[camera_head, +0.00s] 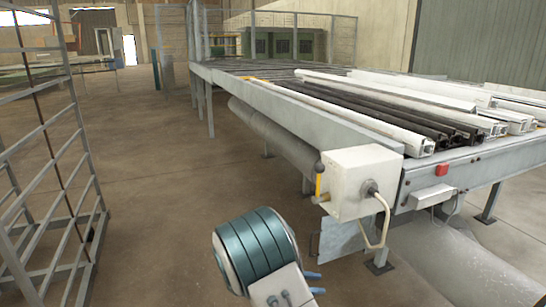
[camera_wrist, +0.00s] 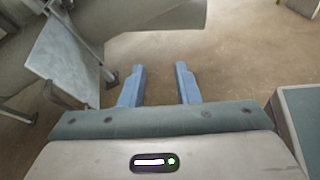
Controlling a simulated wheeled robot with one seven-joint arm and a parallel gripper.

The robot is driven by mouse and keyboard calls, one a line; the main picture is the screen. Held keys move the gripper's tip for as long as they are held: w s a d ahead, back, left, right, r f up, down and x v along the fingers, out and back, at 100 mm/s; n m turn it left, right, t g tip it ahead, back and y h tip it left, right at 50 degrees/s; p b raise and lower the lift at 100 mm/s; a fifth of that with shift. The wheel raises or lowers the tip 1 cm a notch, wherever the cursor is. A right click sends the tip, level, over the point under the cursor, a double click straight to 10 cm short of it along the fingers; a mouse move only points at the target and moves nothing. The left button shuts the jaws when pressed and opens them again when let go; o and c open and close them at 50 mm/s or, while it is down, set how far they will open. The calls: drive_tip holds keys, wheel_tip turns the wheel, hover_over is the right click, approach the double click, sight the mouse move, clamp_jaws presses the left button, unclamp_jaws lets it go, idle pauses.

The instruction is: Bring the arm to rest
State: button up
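My gripper (camera_wrist: 160,84) shows in the wrist view with its two blue fingers apart and nothing between them. Bare brown floor lies beyond the fingertips. In the head view my gripper (camera_head: 312,283) is low in the middle, beside the end of my teal-banded arm. It hangs over the floor, in front of and below the white box at the bench corner. It appears apart from the bench.
The clamp bench (camera_head: 285,108) carries long white profiles (camera_head: 350,104) and dark profiles (camera_head: 385,127). A white box (camera_head: 347,183) with a cable and a red button (camera_head: 441,170) are on its near end. A metal rack (camera_head: 60,170) stands left. Floor between is clear.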

drive_tip(key=s+d+r+m+y+p, duration=0.2)
drive_tip(key=s+r+m+y+p, duration=0.4)
drive_tip(key=s+r+m, duration=0.3)
drive_tip(key=s+d+r+m+y+p, duration=0.2)
drive_tip(key=s+r+m+y+p, duration=0.5)
drive_tip(key=s+r, duration=0.9)
wheel_tip(320, 180, up, 5)
drive_tip(key=shift+r+m+g+y+p, duration=0.2)
drive_tip(key=shift+m+g+y+p, duration=0.1)
drive_tip(key=shift+m+p, duration=0.65)
drive_tip(key=shift+s+a, duration=0.1)
